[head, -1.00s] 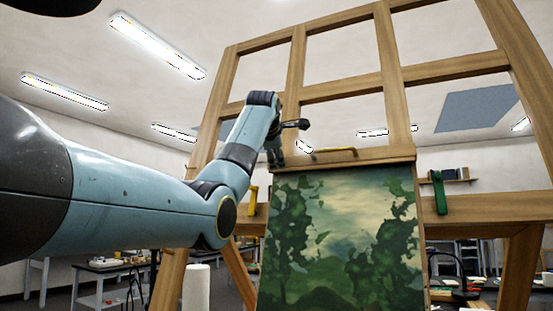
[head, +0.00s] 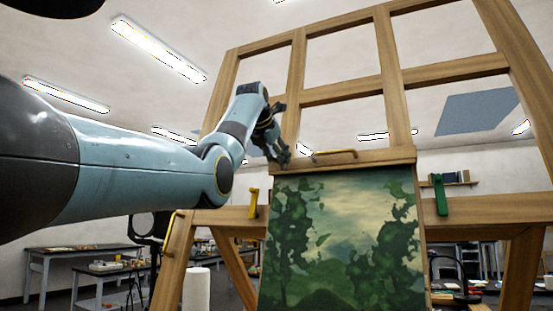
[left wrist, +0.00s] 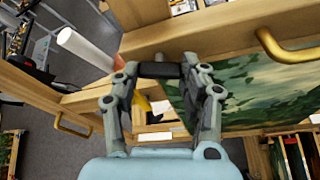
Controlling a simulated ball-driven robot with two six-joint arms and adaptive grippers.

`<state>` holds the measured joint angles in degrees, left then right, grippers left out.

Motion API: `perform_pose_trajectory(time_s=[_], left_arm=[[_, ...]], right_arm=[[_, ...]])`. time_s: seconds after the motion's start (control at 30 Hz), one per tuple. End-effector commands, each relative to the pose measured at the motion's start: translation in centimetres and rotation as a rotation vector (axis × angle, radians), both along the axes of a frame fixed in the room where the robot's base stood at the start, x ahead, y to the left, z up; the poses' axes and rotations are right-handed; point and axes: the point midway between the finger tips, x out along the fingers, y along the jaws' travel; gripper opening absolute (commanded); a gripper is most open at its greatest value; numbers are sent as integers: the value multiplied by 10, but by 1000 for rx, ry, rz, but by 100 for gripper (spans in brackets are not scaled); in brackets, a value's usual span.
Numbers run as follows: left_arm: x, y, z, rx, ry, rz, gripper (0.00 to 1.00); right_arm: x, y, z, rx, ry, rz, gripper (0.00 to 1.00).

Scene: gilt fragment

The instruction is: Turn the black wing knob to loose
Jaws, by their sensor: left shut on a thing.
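The black wing knob (left wrist: 160,70) shows in the left wrist view as a short dark bar between my left fingertips. My left gripper (left wrist: 160,72) is shut on it, with one finger at each end. In the head view my left gripper (head: 281,156) is at the upper left corner of the painting, by the easel's wooden crossbar (head: 375,158). The knob is hidden there behind the fingers and wrist, and I cannot read any loose or tight mark. My right gripper is not in view.
The easel holds a green landscape painting (head: 340,240). A brass handle (head: 335,154) sits on the crossbar, and another (head: 172,232) on the left post. A yellow wing piece (head: 253,202) and a green one (head: 440,193) flank the painting. A white roll (head: 196,290) stands lower left.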

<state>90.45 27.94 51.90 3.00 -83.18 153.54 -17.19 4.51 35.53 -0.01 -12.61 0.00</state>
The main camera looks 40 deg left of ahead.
Motion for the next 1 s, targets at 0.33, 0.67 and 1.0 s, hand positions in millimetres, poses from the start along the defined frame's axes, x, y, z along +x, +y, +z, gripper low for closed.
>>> perform_pose_trajectory(time_s=[0.33,0.67,1.0], left_arm=[[0,2,-1,-235,-73,72,12],[0,2,-1,-341,-106,104,12],[0,2,0,-358,-113,109,12]], right_arm=[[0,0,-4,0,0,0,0],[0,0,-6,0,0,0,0],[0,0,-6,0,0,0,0]])
